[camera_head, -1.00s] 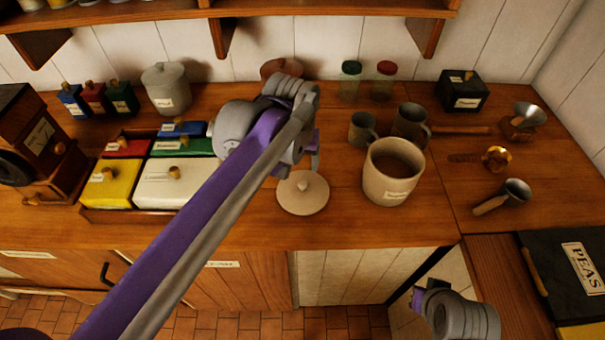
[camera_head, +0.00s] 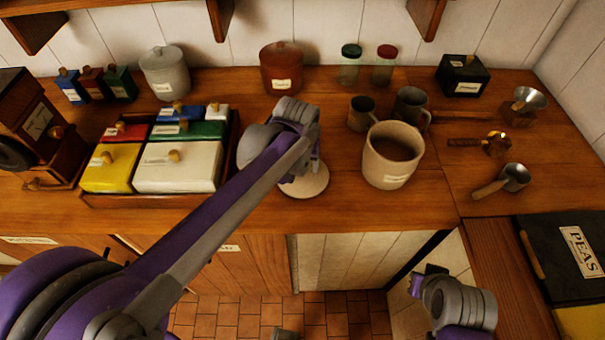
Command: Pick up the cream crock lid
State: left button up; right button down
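The cream crock lid (camera_head: 314,188) lies flat on the wooden counter, left of the open cream crock (camera_head: 390,170). My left arm reaches in from the left, and its wrist covers much of the lid. My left gripper (camera_head: 308,172) is over the lid, pointing down. Its fingers are mostly hidden, so I cannot tell whether they are open or touching the lid's knob. My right gripper (camera_head: 416,286) is at the lower right, in front of the counter and away from the lid. Its finger opening does not show clearly.
Two mugs (camera_head: 361,115) stand behind the crock. A tray of colored boxes (camera_head: 105,200) is left of my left wrist. A brown canister (camera_head: 281,72) and two jars stand at the back. A metal scoop (camera_head: 514,178) lies right. Counter between crock and scoop is clear.

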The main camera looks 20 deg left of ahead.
pick_arm(q)
grip_shut()
dwell(1.4)
